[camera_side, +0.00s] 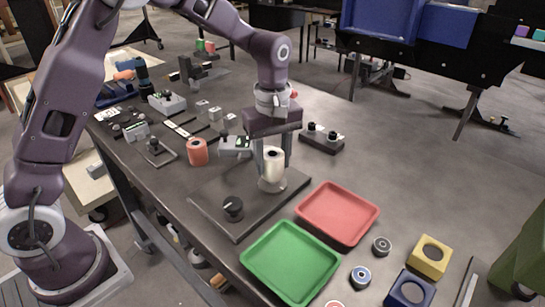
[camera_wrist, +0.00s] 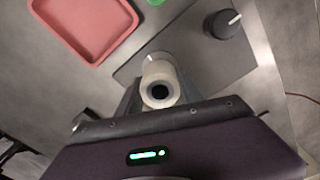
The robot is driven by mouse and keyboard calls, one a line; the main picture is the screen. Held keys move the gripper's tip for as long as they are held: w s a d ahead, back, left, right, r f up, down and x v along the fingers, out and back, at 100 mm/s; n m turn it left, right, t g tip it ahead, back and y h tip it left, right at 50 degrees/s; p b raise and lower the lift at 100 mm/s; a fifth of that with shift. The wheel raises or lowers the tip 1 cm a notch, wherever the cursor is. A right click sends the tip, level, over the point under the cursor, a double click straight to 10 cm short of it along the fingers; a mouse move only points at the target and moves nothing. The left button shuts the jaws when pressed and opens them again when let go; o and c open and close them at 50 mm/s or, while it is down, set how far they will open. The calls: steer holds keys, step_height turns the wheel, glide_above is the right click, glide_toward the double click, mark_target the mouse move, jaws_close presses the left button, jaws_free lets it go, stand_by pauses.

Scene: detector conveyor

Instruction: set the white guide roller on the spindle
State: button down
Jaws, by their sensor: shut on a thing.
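The white guide roller (camera_side: 273,166) is upright between the fingers of my gripper (camera_side: 271,152), which is shut on it. The roller is over a pale round base (camera_side: 268,187) on the dark plate (camera_side: 218,208). The spindle itself is hidden in the side view, and I cannot tell whether the roller is around it or just above it. In the wrist view the roller (camera_wrist: 163,74) shows end-on with a dark bore, between the fingers. A pale rounded edge shows just behind it.
A black knob (camera_side: 232,208) stands on the same plate and also shows in the wrist view (camera_wrist: 223,24). A red tray (camera_side: 318,236) and a green tray (camera_side: 262,281) lie in front. An orange-red roller (camera_side: 197,152) and small devices stand behind on the table.

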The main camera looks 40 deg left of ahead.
steer(key=shift+f, duration=0.1)
steer(key=shift+f, duration=0.5)
steer(key=shift+f, duration=0.15)
stand_by(0.4)
steer(key=shift+f, duration=0.3)
steer(key=c, duration=0.7)
jaws_free()
steer(key=shift+o, duration=0.3)
steer(key=o, duration=0.5)
